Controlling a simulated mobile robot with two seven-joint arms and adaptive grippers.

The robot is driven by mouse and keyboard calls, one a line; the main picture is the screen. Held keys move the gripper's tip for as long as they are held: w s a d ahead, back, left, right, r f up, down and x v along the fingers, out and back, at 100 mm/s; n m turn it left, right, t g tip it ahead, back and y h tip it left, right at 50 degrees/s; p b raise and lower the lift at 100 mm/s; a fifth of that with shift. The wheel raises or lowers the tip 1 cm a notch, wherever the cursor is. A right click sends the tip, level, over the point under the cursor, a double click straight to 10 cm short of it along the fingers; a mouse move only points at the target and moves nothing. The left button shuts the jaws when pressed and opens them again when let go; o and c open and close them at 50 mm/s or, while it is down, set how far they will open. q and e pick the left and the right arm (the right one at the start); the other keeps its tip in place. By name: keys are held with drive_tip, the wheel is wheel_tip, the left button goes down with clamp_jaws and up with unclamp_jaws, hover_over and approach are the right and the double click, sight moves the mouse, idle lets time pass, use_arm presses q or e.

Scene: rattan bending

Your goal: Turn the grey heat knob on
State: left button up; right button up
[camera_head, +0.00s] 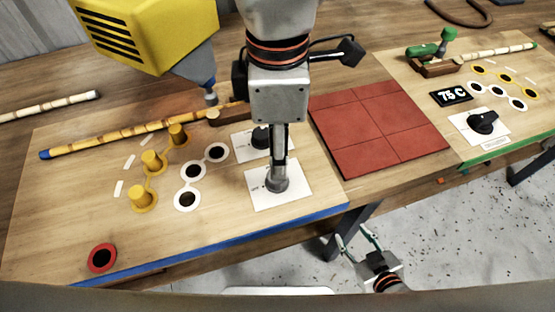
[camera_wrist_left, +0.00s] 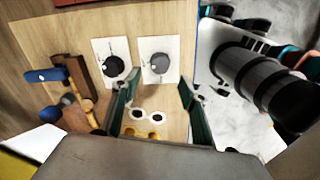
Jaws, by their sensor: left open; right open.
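The grey heat knob (camera_wrist_left: 158,64) sits on a white plate in the left wrist view, with the gap of my open left gripper (camera_wrist_left: 157,88) facing it. Nothing is held between the fingers. In the head view the grey knob (camera_head: 277,186) shows just below my left gripper (camera_head: 280,160), which is seen edge-on, so I cannot tell whether the fingertips reach around it. My right gripper (camera_head: 357,240) is open and empty, low over the floor in front of the bench.
A black knob (camera_wrist_left: 114,67) on its own white plate is beside the grey one. Yellow pegs (camera_head: 152,162), white-ringed holes (camera_head: 190,172) and a bamboo pole (camera_head: 110,136) lie left. A yellow machine (camera_head: 150,35) hangs above. Red tiles (camera_head: 378,125) are right.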

use_arm(q)
drive_tip(key=shift+r, duration=2.3)
